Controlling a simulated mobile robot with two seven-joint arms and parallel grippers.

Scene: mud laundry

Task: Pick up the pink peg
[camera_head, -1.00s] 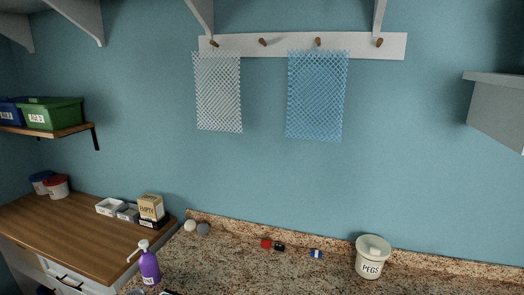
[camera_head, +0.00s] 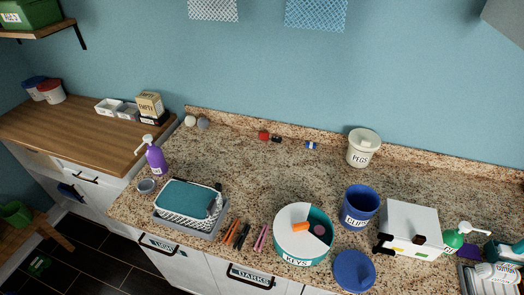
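A pink peg (camera_head: 261,238) lies near the front edge of the speckled counter, left of the round tin marked KEYS. It is small and thin, and what looks like a second pinkish piece lies close against it, so I cannot separate them clearly. Orange and dark pegs (camera_head: 236,233) lie just to its left. A white tub marked PEGS (camera_head: 363,148) stands at the back of the counter. Neither of my grippers shows in the head view.
The KEYS tin (camera_head: 303,252), a blue CLIPS tub (camera_head: 359,208), a blue lid (camera_head: 354,270) and a white box (camera_head: 409,222) with dark parts stand to the right. A teal-topped basket (camera_head: 188,198) stands left. The counter's middle is mostly clear.

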